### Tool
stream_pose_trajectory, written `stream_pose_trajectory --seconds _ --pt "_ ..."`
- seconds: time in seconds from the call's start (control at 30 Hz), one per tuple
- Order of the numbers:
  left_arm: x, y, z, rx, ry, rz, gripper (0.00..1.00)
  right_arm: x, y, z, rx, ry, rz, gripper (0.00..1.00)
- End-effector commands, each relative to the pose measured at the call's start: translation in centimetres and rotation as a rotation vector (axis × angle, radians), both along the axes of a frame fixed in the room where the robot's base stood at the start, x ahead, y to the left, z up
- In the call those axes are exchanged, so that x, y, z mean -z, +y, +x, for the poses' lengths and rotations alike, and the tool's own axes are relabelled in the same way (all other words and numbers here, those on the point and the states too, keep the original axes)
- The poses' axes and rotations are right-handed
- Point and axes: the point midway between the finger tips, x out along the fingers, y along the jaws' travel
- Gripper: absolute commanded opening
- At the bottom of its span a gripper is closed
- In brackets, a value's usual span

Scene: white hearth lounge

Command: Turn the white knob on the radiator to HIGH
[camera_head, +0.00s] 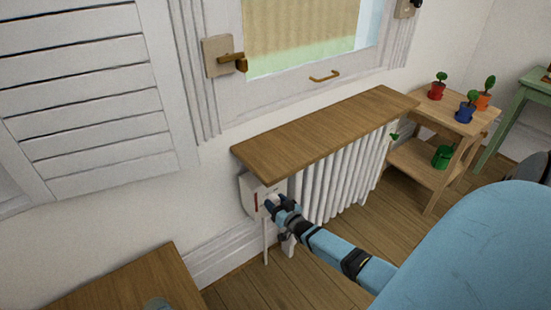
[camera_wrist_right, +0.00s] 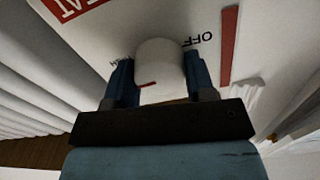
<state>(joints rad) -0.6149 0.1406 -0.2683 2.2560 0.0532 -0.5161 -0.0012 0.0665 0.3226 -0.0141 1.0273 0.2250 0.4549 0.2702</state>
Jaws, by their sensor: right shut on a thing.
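The white knob (camera_wrist_right: 160,68) sticks out from the pale control box (camera_head: 248,190) at the left end of the white radiator (camera_head: 338,172). My right gripper (camera_wrist_right: 153,80) is shut on the knob, with one blue finger on each side. It reaches the knob from the front in the head view (camera_head: 272,204). A short red mark on the knob's face lies toward the lower left in the wrist view. An upside-down OFF label shows right of the knob. Another dark label at its left is mostly hidden by the finger. My left gripper is not in view.
A wooden shelf (camera_head: 320,132) overhangs the radiator and box. A plant stand (camera_head: 455,118) with several small pots stands to the right. A wooden tabletop (camera_head: 130,285) is at lower left. Bare floor lies in front of the radiator.

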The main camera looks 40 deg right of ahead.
Motion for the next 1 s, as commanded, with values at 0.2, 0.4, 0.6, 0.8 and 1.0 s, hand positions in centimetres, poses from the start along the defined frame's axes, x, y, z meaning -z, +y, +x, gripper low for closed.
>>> stream_pose_trajectory --seconds 0.2,0.4,0.6,0.8,1.0 --pt "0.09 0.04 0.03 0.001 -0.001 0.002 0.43 -0.08 -0.04 0.09 -0.001 -0.02 0.172 0.26" --pt "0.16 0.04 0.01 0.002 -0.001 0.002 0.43 -0.06 -0.06 0.07 -0.001 -0.033 0.289 0.26" --pt "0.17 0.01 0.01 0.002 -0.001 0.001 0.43 -0.06 -0.06 0.08 -0.001 -0.041 0.358 0.26" --pt "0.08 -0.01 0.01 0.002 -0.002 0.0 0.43 -0.08 -0.04 0.09 -0.001 -0.045 0.386 0.26" --pt "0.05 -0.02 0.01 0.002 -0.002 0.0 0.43 -0.08 -0.03 0.09 -0.001 -0.046 0.39 0.26"
